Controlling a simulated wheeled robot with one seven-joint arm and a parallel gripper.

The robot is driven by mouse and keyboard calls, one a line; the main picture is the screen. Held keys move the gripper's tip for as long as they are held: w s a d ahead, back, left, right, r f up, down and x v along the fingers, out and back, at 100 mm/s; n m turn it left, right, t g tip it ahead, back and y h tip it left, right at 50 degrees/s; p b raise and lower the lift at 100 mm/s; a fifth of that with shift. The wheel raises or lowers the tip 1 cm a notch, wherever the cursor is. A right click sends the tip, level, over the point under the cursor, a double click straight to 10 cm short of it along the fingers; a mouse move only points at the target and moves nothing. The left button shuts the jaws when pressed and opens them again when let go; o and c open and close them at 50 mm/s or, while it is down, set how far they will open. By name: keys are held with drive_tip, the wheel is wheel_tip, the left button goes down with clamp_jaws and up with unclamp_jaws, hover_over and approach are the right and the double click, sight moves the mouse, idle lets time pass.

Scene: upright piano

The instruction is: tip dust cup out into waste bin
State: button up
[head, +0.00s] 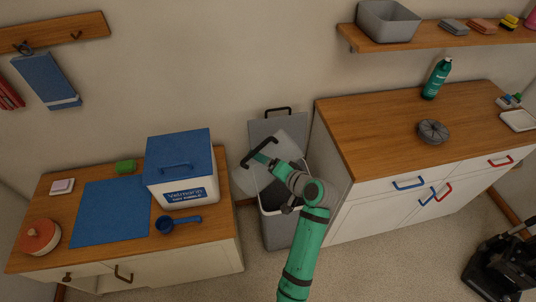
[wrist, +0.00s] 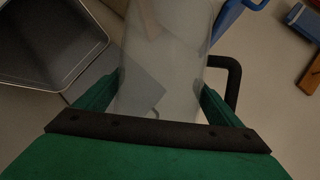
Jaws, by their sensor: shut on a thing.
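The dust cup (head: 245,180) is a clear, see-through vessel with a black handle. In the wrist view the cup (wrist: 165,45) lies between the two green fingers of my gripper (wrist: 158,98), which is shut on it. In the head view my gripper (head: 268,158) holds the cup above the waste bin, on its left side. The waste bin (head: 277,232) is a grey box standing on the floor between two cabinets, its lid (head: 262,130) raised against the wall. Its dark opening (wrist: 45,40) shows left in the wrist view. I cannot make out dust in the cup.
The left cabinet holds a white box with a blue lid (head: 180,165), a blue scoop (head: 178,222) and a blue mat (head: 110,210). The right cabinet (head: 360,130) stands close to the bin. A black machine (head: 500,268) is on the floor at right.

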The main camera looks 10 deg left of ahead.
drive_tip(key=shift+w+d+r+n, duration=0.2)
drive_tip(key=shift+w+n, duration=0.1)
drive_tip(key=shift+w, duration=0.05)
drive_tip(key=w+d+n+h, duration=0.1)
drive_tip(key=d+r+n+t+h, duration=0.1)
drive_tip(key=w+d+r+n+t+h, duration=0.1)
drive_tip(key=shift+w+d+n, duration=0.25)
drive_tip(key=shift+w+n, duration=0.05)
drive_tip(key=shift+w+d+r+n+t+h, duration=0.25)
drive_tip(key=shift+d+n+t+h, duration=0.1)
drive_tip(key=shift+n+h, duration=0.15)
drive_tip(key=shift+w+d+r+n+t+h, duration=0.25)
drive_tip(key=shift+d+n+t+h, duration=0.15)
drive_tip(key=shift+n, duration=0.1)
drive_tip(key=shift+w+d+r+n+t, duration=0.1)
drive_tip(key=shift+d+n+t, duration=0.1)
drive_tip(key=shift+d, duration=0.1)
drive_tip(key=shift+w+d+r+n+t, duration=0.1)
drive_tip(key=shift+d+n, duration=0.1)
drive_tip(key=shift+d, duration=0.1)
drive_tip(key=shift+a, duration=0.1)
